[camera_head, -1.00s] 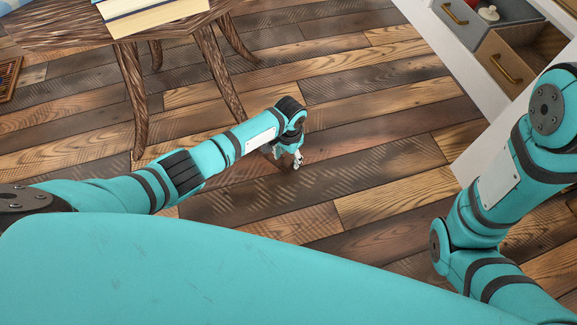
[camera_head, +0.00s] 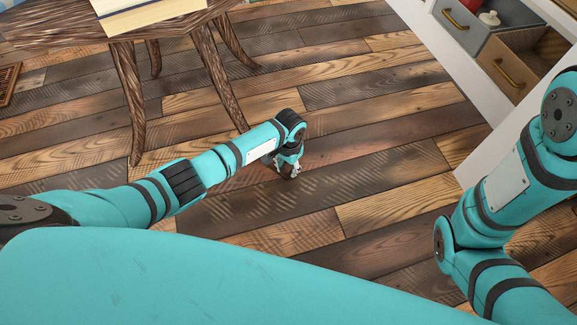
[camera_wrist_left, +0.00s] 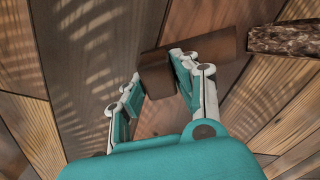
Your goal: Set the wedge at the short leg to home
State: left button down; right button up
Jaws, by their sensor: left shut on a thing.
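The wedge (camera_wrist_left: 156,76) is a dark brown wooden block in the left wrist view. It sits between the fingertips of my left gripper (camera_wrist_left: 158,82) and reaches out to the right behind one finger. My left gripper (camera_head: 287,171) is shut on it, low over the floor, to the right of the table in the head view. The wedge cannot be made out there. The wooden table (camera_head: 60,36) has several curved legs. A leg end (camera_wrist_left: 285,37) shows at the right of the wrist view, apart from the wedge. I cannot tell which leg is short. My right gripper is out of view.
A book (camera_head: 155,15) lies on the table. A white cabinet with an open grey drawer (camera_head: 478,38) and a wooden drawer (camera_head: 510,75) stands at the right. The plank floor (camera_head: 350,130) between table and cabinet is clear.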

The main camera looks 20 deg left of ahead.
pick_arm(q)
jog(key=a, duration=0.1)
jog(key=w+a, duration=0.1)
jog(key=a, duration=0.1)
jog(key=w+a, duration=0.1)
jog(key=a, duration=0.1)
jog(key=shift+f, duration=0.25)
jog(key=c, duration=1)
grip_release()
jog(key=shift+d+f, duration=0.1)
jog(key=shift+d, duration=0.1)
notch_tip(320, 180, up, 12)
jog(key=shift+d, duration=0.1)
